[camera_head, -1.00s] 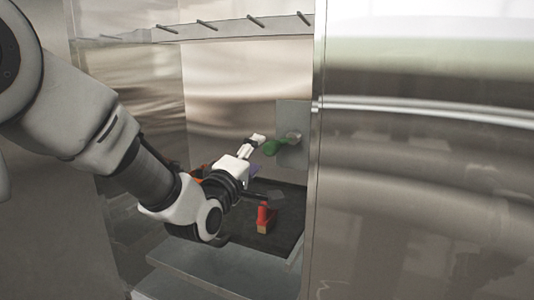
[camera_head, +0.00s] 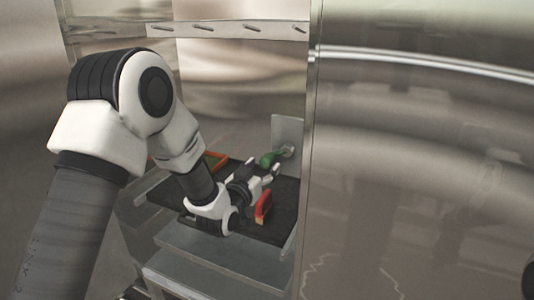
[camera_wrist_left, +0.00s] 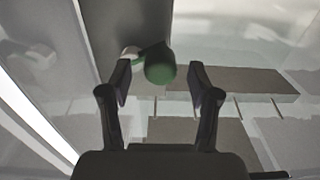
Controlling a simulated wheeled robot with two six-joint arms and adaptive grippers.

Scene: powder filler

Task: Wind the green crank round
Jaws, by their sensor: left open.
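The green crank (camera_head: 270,158) is mounted on a grey plate (camera_head: 287,130) on the inner right wall of the metal cabinet. My left gripper (camera_head: 272,174) is just below and in front of it in the head view. In the left wrist view the crank's rounded green end (camera_wrist_left: 160,68) shows between the two open fingertips of my left gripper (camera_wrist_left: 162,76), with gaps on both sides. No contact is visible. My right gripper is not in view.
A dark tray (camera_head: 185,208) lies in the cabinet below the crank. A red block-like object (camera_head: 264,206) stands on it near my gripper, and an orange-red frame (camera_head: 216,160) lies farther left. A rail with pegs (camera_head: 230,29) runs above. A large metal panel (camera_head: 420,170) closes off the right.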

